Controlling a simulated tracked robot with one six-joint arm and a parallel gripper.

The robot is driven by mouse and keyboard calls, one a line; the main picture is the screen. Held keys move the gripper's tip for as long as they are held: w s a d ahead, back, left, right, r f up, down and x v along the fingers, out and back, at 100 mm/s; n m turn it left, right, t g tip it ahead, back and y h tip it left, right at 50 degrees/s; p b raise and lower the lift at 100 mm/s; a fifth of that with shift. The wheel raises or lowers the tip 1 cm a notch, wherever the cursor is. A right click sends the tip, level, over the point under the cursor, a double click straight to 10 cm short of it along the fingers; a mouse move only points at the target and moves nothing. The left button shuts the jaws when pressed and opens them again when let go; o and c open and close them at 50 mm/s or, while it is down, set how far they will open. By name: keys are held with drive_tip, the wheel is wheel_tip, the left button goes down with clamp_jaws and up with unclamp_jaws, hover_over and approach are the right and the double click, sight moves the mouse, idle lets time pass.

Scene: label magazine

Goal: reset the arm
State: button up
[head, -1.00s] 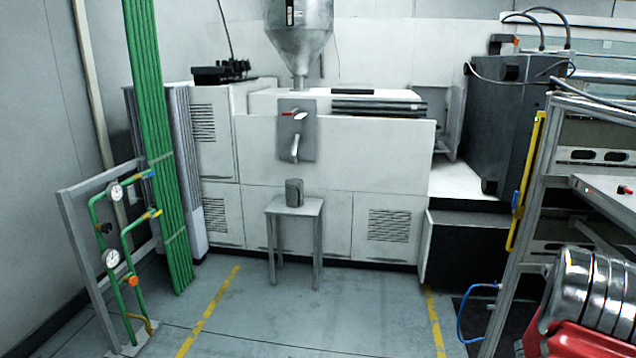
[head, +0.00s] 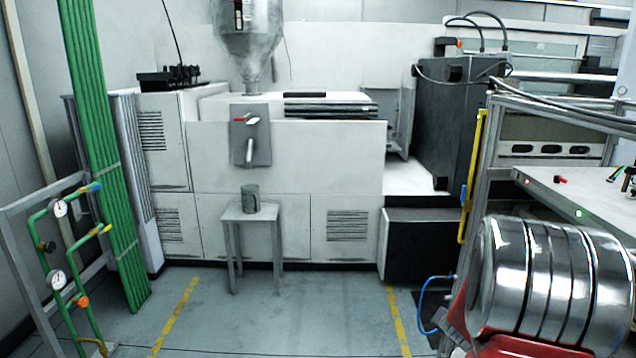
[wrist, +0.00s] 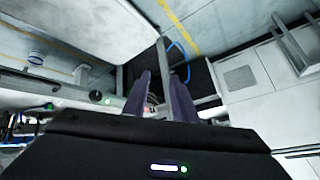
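My arm (head: 555,285), ribbed silver over red, fills the lower right of the head view. Its gripper end is outside that view. In the wrist view my gripper (wrist: 160,80) shows two dark purple fingers standing apart. Only background shows in the gap between them, and nothing is held. The dark gripper body with a small green light lies along the bottom of the wrist view.
A metal-framed bench (head: 590,190) with small items stands at the right, beside my arm. A small grey table (head: 235,213) bears a grey container (head: 250,198) before the white machine (head: 300,160). Green pipes (head: 100,170) stand left. The middle floor is clear.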

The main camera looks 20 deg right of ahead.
drive_tip(key=s+a+r+n+y, duration=0.1)
drive_tip(key=a+r+n+y, duration=0.2)
drive_tip(key=a, duration=0.9)
drive_tip(key=s+a+r+n+y, duration=0.1)
drive_tip(key=a+r+n+y, duration=0.2)
drive_tip(key=a, duration=0.8)
drive_tip(key=s+a+r+n, duration=0.4)
drive_tip(key=s+a+r, duration=0.2)
drive_tip(key=a, duration=0.4)
drive_tip(key=s+a+r+n, duration=0.4)
drive_tip(key=s+a+r, duration=0.2)
drive_tip(key=a, duration=0.4)
drive_tip(key=shift+a+r, duration=0.35)
drive_tip(key=shift+r, duration=0.4)
